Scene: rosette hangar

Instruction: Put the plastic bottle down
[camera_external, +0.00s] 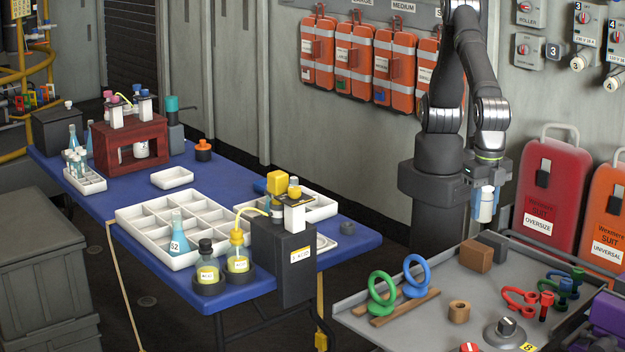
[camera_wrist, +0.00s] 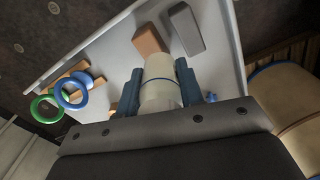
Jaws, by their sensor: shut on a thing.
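My gripper (camera_external: 484,189) is shut on the plastic bottle (camera_external: 487,204), a pale, whitish bottle with a blue band. My gripper holds it in the air, near the far left corner of the grey tray table. In the wrist view the bottle (camera_wrist: 160,82) sits between the two blue fingers of my gripper (camera_wrist: 160,90), and its lower end overlaps the grey table (camera_wrist: 105,60) beyond. The palm of my gripper hides part of the bottle in the wrist view.
The grey table (camera_external: 405,335) carries a brown block (camera_external: 475,256), a dark grey block (camera_external: 494,243), green and blue rings (camera_external: 415,276) on wooden bars, and several small tools. A blue table (camera_external: 75,180) with white trays and flasks stands left. Suitcases (camera_external: 552,190) stand behind.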

